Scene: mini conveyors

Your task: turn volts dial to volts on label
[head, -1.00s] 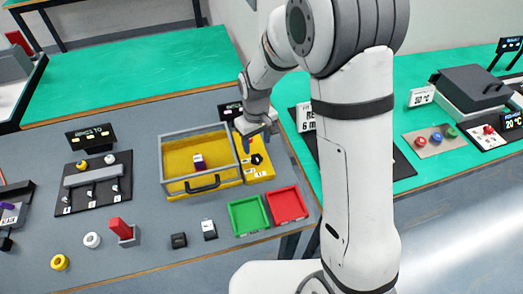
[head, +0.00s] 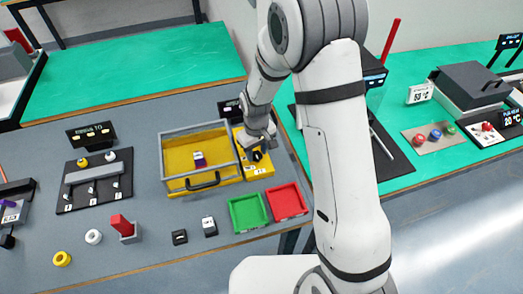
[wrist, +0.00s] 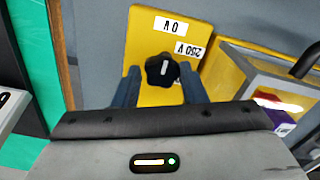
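The black volts dial (wrist: 162,70) sits on a yellow panel (wrist: 143,28) and carries a short white pointer line, roughly upright in the wrist view. Two white labels, "0 V" (wrist: 170,25) and "250 V" (wrist: 188,50), appear upside down above and right of the dial. My gripper (wrist: 160,75) is open, with one finger on each side of the dial and small gaps visible. In the head view my gripper (head: 257,148) is over the yellow panel (head: 262,172), and the dial (head: 257,156) shows just below it. What the label display behind the panel says is hidden.
A yellow drawer (head: 203,182) in a grey frame adjoins the panel on the left. Green (head: 248,212) and red (head: 287,201) trays lie in front. A switch board (head: 95,183) with a display (head: 91,133) stands further left. The table between holds small loose parts.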

